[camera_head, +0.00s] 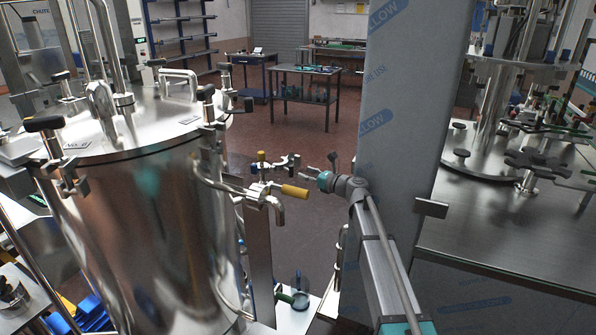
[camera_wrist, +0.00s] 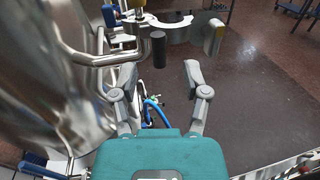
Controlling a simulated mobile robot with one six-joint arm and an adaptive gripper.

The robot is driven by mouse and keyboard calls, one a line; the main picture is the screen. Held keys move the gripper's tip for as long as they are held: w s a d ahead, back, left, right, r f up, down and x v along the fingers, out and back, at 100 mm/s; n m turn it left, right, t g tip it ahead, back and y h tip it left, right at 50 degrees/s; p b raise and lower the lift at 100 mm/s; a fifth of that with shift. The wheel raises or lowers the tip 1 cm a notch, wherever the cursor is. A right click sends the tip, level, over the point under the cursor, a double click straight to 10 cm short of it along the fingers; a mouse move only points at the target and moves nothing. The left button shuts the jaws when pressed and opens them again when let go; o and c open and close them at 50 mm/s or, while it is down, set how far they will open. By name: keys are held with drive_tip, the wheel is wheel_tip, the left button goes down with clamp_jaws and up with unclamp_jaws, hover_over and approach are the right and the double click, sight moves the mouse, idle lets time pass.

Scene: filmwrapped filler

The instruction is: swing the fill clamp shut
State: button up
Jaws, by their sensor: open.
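What looks like the fill clamp is a pale, C-shaped metal band (camera_wrist: 172,22) at the top of the wrist view; its curve reads as open. A dark cylindrical piece (camera_wrist: 158,48) stands just below it, and a yellow-tipped piece (camera_wrist: 214,38) is at its right end. In the head view, small metal fittings (camera_head: 282,163) stick out right of the steel vessel, and I cannot tell which part is the clamp. My gripper (camera_wrist: 160,74) is open and empty, its fingers apart below the dark piece. In the head view my gripper (camera_head: 309,172) is just right of the fittings.
The steel vessel (camera_head: 150,225) fills the left. A yellow-handled valve (camera_head: 294,191) juts from its side, below the fittings. A metal machine table (camera_head: 520,230) stands right. Open floor (camera_head: 300,140) lies behind, with a workbench (camera_head: 306,71) farther back.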

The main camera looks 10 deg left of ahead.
drive_tip(key=shift+v, duration=2.55)
drive_tip(key=shift+s, duration=0.1)
